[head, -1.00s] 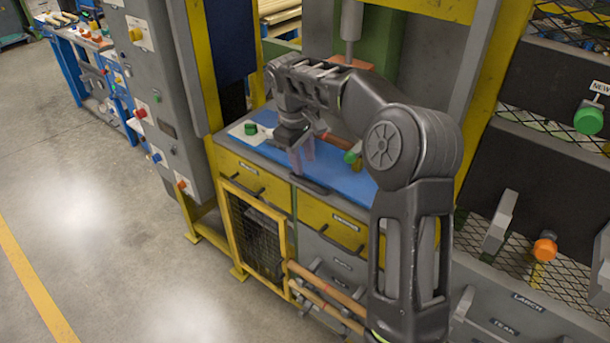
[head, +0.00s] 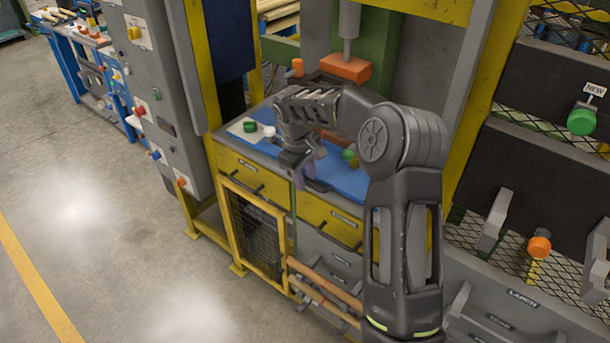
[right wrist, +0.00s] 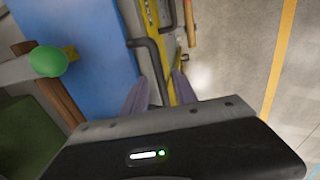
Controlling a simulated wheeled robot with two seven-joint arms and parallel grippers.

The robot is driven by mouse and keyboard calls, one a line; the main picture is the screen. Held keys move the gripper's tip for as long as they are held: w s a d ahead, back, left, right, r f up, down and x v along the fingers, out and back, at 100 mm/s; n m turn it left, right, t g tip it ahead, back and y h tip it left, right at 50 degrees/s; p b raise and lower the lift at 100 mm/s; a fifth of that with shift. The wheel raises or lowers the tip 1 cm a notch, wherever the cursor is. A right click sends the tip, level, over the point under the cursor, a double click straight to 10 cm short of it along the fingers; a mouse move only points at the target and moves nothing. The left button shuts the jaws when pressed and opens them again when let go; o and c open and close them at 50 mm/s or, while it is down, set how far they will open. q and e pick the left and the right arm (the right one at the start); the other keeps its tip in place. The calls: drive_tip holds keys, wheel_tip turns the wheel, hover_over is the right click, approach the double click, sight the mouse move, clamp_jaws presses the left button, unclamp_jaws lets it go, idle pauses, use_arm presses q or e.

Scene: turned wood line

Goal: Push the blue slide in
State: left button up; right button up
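The blue slide (head: 345,178) is a flat blue plate on top of the drawer cabinet, under the press. It also shows in the right wrist view (right wrist: 85,50). A dark bar handle (right wrist: 148,45) is at its front edge. My right gripper (head: 305,172) points down at this front edge, beside the handle. In the right wrist view its two fingers (right wrist: 160,95) stand apart, with the end of the handle showing between them. I cannot tell whether they touch it. My forearm hides part of the slide. My left gripper is not in view.
A green knob (head: 349,154) and a white cap (head: 269,131) stand near the slide. The press has an orange block (head: 345,68) above. Yellow drawers (head: 330,220) and a mesh cage (head: 257,235) are below. Floor (head: 110,250) at left is clear.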

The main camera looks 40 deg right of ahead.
clamp_jaws()
idle(0.3)
idle(1.1)
